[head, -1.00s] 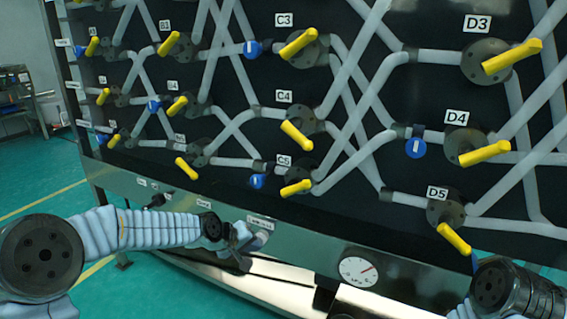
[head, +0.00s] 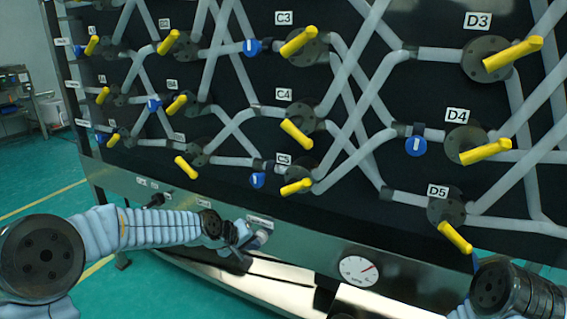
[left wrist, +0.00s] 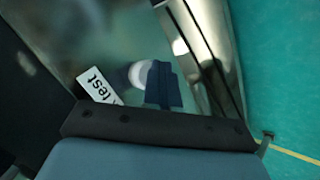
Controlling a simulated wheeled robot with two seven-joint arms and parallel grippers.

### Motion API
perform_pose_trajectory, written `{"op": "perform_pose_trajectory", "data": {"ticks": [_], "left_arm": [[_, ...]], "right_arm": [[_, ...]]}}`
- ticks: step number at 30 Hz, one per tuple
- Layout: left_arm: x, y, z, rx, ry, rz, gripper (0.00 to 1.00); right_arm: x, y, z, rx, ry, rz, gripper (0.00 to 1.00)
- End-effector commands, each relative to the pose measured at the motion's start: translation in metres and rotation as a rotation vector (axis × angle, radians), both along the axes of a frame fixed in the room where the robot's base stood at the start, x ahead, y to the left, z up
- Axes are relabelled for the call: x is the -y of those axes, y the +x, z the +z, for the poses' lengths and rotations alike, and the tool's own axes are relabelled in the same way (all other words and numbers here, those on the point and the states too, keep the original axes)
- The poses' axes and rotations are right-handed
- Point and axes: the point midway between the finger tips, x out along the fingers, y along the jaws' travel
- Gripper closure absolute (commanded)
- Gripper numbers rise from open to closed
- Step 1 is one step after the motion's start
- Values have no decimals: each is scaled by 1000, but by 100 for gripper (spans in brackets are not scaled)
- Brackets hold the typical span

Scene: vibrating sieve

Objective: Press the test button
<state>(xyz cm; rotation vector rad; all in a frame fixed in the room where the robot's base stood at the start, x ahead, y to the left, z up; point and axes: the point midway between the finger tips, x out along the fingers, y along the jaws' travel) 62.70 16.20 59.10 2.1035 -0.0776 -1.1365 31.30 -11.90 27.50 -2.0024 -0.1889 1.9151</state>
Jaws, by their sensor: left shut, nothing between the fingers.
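The test button is a pale round knob (left wrist: 139,74) in the left wrist view, on the metal strip beside a white label reading "test" (left wrist: 96,85). My left gripper (left wrist: 160,68) is shut and empty. Its fingertips overlap the right part of the button in that view; I cannot tell whether they touch it. In the head view my left gripper (head: 245,238) is at the lower strip of the panel, just left of the pale button (head: 263,236) and below a small label (head: 260,221). My right gripper is out of view; only my right arm shows at lower right.
The dark panel above carries grey pipes, several yellow valve handles (head: 297,134) and blue tags (head: 257,181). A round gauge (head: 360,270) is right of the button on the metal strip. A dark knob (head: 156,200) is to the left. Green floor is open at left.

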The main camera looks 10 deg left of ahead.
Motion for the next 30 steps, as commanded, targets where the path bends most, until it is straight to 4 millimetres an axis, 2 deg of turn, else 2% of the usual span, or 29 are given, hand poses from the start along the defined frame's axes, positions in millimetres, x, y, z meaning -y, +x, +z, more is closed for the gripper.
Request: {"op": "perform_pose_trajectory", "data": {"ticks": [5, 18, 30], "left_arm": [[-3, -7, -1, 3, 0, -1, 100], [-19, -52, -3, 1, 2, 0, 100], [-20, -57, 0, -2, 1, -2, 100]], "right_arm": [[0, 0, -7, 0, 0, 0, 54], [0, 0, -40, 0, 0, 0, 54], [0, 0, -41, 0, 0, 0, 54]]}}
